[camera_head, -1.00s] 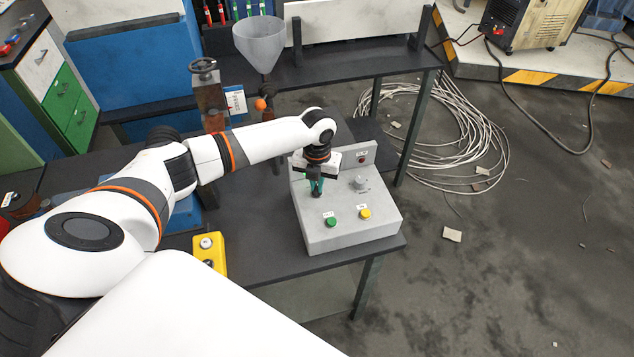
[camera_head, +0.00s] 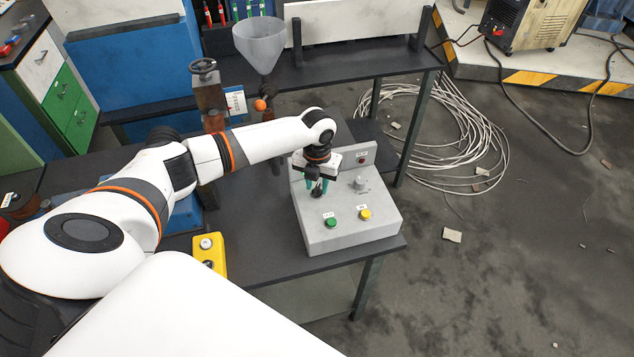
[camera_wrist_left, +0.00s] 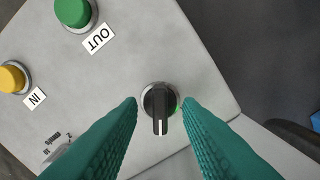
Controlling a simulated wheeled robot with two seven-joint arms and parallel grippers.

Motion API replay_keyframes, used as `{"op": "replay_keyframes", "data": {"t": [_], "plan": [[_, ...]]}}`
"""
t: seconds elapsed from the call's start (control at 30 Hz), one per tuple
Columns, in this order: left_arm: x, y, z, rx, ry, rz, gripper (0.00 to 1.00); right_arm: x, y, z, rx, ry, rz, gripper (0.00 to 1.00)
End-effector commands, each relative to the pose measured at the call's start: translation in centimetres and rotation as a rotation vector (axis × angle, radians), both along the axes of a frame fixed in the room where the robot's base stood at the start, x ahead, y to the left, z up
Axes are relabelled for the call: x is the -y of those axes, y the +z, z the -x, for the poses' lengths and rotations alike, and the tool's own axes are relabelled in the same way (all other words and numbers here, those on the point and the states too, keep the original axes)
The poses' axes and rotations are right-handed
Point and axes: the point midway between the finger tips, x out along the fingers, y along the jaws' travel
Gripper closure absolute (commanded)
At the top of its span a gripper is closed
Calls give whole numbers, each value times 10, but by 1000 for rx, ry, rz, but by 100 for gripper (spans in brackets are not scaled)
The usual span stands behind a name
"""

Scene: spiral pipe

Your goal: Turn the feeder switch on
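The black rotary switch (camera_wrist_left: 160,102) sits on the grey control box (camera_head: 365,233). In the left wrist view its handle points toward the bottom of the picture, and a small green glow shows at its right rim. My left gripper (camera_head: 317,185) is over the box with its two teal fingers open. The fingers stand on either side of the switch with a gap on each side in the wrist view. In the head view the switch (camera_head: 317,192) shows small and dark between the fingers. My right gripper is not in view.
The box also carries a green button (camera_head: 331,222) labelled OUT, a yellow button (camera_head: 365,214) labelled IN, a grey knob (camera_head: 360,183) and a raised back panel. A yellow button box (camera_head: 212,262) lies left. A grey funnel (camera_head: 260,42) stands behind.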

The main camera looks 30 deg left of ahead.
Motion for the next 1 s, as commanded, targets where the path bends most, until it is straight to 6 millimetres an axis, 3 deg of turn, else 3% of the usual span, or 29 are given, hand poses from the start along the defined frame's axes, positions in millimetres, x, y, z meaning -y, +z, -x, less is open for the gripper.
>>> {"op": "replay_keyframes", "data": {"t": [0.27,0.7,1.0], "plan": [[0,6,0,0,0,0,68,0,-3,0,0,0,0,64],[0,90,-1,4,-1,0,68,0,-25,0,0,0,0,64],[0,119,0,1,1,1,68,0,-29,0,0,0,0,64]]}}
